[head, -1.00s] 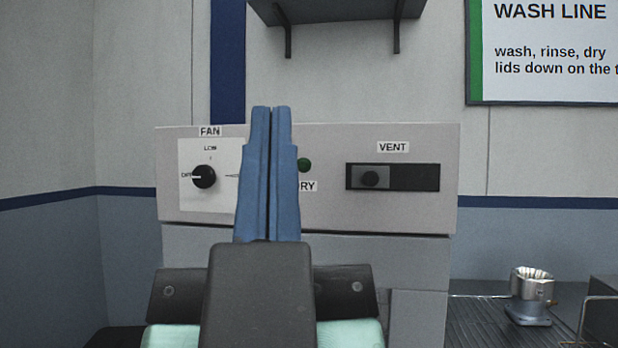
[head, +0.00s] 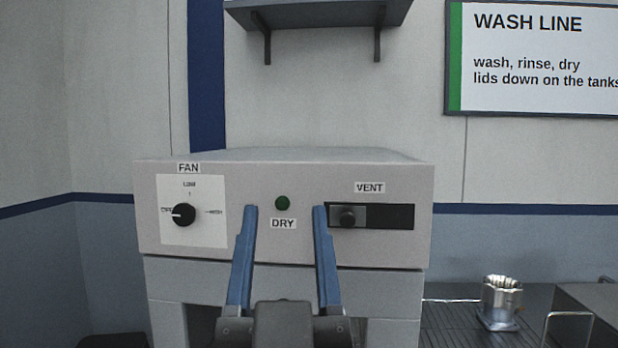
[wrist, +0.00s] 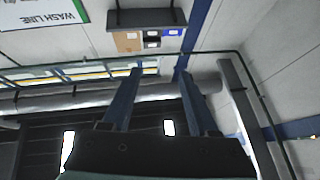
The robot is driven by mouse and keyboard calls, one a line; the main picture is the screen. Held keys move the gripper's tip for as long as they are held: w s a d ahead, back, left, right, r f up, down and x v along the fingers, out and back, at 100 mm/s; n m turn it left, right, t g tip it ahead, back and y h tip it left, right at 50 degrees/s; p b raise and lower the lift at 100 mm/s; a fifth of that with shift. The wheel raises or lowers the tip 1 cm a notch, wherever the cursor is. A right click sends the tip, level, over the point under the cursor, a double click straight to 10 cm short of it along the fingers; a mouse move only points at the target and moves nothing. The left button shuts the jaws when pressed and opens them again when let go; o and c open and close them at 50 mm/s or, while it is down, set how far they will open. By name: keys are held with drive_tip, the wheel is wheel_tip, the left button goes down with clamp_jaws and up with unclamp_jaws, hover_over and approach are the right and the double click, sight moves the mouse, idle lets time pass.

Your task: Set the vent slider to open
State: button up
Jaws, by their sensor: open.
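No open or shut marks are legible on the slot. The wrist view also shows my gripper (wrist: 162,72), pointing up toward the wall and ceiling; the slider is not in that view.
A fan dial (head: 184,214) is at the panel's left, pointing to OFF. A green DRY button (head: 282,203) sits between dial and slot. A shelf (head: 318,14) hangs above.

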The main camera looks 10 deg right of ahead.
drive_tip(key=w+d+m+g+h+p, duration=0.1)
drive_tip(key=w+d+g+p, duration=0.35)
drive_tip(key=p, duration=0.55)
drive_tip(key=g+h+p, duration=0.1)
drive_tip(key=g+p, duration=0.2)
drive_tip(key=p, duration=0.6)
approach(348, 220)
drive_tip(key=shift+m+t, duration=0.25)
drive_tip(key=shift+m, duration=0.15)
drive_tip(key=p+x, duration=0.4)
drive_tip(key=x, duration=0.4)
drive_tip(key=shift+w+f, duration=0.1)
drive_tip(key=shift+f, duration=0.05)
drive_tip(key=shift+c, duration=0.2)
clamp_jaws()
